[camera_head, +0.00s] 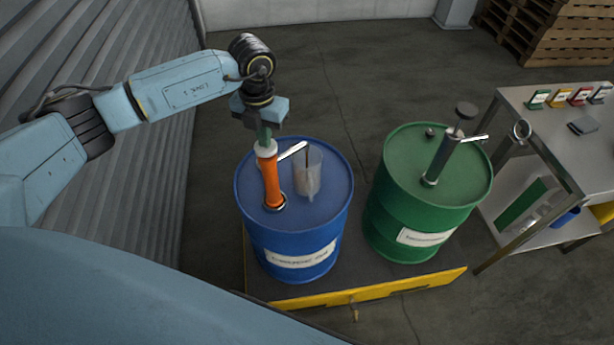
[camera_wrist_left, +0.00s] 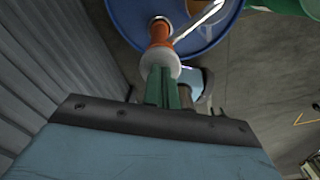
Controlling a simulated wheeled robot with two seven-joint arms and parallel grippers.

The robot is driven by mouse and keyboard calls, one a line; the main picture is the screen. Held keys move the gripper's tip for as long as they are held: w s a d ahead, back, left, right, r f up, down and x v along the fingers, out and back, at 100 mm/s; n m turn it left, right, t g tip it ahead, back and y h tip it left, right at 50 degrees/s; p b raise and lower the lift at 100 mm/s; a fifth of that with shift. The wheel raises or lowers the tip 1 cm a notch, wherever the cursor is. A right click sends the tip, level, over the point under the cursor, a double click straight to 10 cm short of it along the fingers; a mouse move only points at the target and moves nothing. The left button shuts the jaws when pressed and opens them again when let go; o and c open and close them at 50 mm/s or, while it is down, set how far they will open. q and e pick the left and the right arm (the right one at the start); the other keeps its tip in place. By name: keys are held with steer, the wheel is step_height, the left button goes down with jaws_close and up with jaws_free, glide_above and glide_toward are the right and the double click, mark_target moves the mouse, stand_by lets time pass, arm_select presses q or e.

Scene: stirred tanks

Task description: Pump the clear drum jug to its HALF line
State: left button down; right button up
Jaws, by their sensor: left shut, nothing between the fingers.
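A blue drum (camera_head: 300,228) carries an orange hand pump (camera_head: 270,180) with a pale round knob (camera_head: 266,147) on top and a light spout (camera_head: 293,151). A clear jug (camera_head: 308,175) stands on the drum lid under the spout; its liquid level is too small to read. My left gripper (camera_head: 264,133) is shut and empty, its green fingers pointing down at the knob. In the left wrist view the fingers (camera_wrist_left: 163,88) meet or nearly meet the knob (camera_wrist_left: 160,62); I cannot tell whether they touch. My right gripper is not in view.
A metal table (camera_head: 545,125) with small coloured cards is at the right. A corrugated wall (camera_head: 150,60) runs along the left.

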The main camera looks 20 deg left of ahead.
arm_select(q)
steer(key=shift+f, duration=0.4)
steer(key=shift+r, duration=0.15)
step_height(320, 180, up, 8)
steer(key=p, duration=0.5)
steer(key=shift+f, duration=0.25)
steer(key=shift+f, duration=0.25)
steer(key=shift+f+b, duration=2.85)
steer(key=shift+f, duration=0.85)
step_height(320, 180, up, 8)
steer(key=p, duration=0.5)
steer(key=shift+f, duration=0.3)
